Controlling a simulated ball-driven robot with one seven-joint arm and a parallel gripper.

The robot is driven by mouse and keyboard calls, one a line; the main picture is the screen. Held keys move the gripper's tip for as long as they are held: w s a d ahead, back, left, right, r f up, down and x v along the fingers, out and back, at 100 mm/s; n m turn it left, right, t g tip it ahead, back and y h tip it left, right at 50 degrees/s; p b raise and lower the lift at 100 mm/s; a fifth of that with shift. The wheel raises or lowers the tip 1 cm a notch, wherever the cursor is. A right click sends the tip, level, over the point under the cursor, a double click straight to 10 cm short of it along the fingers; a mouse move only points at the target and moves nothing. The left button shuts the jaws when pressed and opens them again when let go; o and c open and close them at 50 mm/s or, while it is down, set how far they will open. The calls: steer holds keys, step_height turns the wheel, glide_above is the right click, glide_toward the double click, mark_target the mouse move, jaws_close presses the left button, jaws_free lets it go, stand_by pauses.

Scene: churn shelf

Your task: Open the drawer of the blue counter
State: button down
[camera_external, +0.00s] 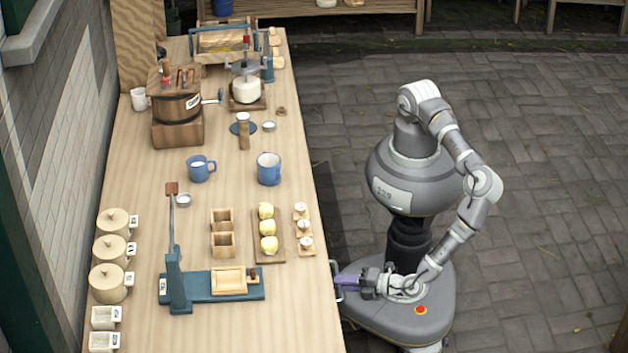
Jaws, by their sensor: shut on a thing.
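The counter (145,220) shows its long pale wooden top. Its front face, on the right side, is almost wholly hidden from this high angle, so I cannot see its blue colour or the drawer front. A small grey handle (337,270) sticks out beyond the right edge of the top. My gripper (343,283) is at this handle, low beside the counter, and its jaws are shut on it. The fingers look purplish and are small in the picture. I cannot tell whether the drawer stands out from the counter.
A blue press (175,280) with a wooden tray stands on the near part of the top. The paved floor (540,190) on the right is clear.

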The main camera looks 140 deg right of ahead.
steer(key=s+a+b, duration=0.1)
steer(key=s+a, duration=1.4)
steer(key=shift+s+a, duration=0.1)
steer(key=c, duration=1.2)
jaws_free()
steer(key=shift+o, duration=0.2)
steer(key=v, duration=0.7)
steer(key=shift+a+p, duration=0.35)
steer(key=shift+p, duration=0.05)
steer(key=shift+s, duration=0.1)
